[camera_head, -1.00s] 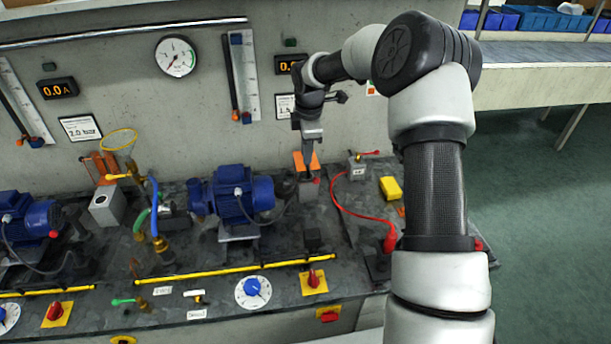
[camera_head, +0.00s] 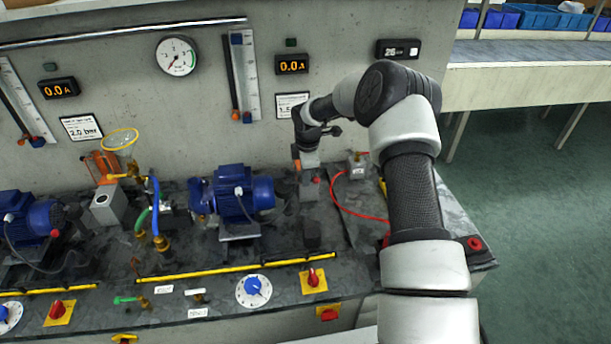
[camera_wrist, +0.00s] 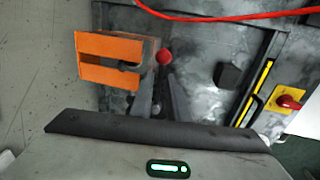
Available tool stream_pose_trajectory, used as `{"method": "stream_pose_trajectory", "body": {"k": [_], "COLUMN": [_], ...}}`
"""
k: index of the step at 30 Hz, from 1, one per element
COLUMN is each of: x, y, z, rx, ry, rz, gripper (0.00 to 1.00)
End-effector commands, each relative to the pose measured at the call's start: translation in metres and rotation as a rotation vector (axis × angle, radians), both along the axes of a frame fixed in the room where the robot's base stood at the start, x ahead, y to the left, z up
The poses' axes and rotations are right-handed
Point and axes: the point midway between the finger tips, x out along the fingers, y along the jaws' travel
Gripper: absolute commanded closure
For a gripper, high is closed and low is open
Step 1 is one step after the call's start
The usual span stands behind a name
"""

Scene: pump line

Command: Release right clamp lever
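The right clamp lever shows as a red ball knob (camera_head: 316,180) beside the right-hand blue pump (camera_head: 240,193). In the wrist view the knob (camera_wrist: 164,57) sits just beyond my fingertips, and its stem is hidden. The orange clamp body (camera_wrist: 103,60) is left of the knob there; in the head view my gripper mostly hides it. My gripper (camera_head: 309,172) points down over the clamp. In the wrist view its two grey fingers (camera_wrist: 163,80) stand a little apart with a dark gap between them. I cannot tell whether they touch the knob.
A red cable (camera_head: 360,212) loops over the bench to the right. A grey box (camera_head: 357,168) stands at the back. A dark block (camera_head: 312,235) and a yellow rail (camera_head: 240,268) lie in front. The wall with its displays (camera_head: 292,64) is close behind my gripper.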

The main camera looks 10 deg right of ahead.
Motion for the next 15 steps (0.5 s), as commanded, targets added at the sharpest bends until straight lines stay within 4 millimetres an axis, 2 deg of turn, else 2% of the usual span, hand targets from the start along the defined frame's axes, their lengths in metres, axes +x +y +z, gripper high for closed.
{"method": "stream_pose_trajectory", "body": {"k": [1, 3, 15], "x": [0.0, -0.0001, -0.0002], "y": [0.0, 0.0, 0.0001], "z": [0.0001, 0.0002, 0.0005], "rx": [0.0, 0.0, 0.0], "ry": [0.0, 0.0, 0.0], "rz": [0.0, 0.0, 0.0], "gripper": [0.93, 1.0, 1.0]}}
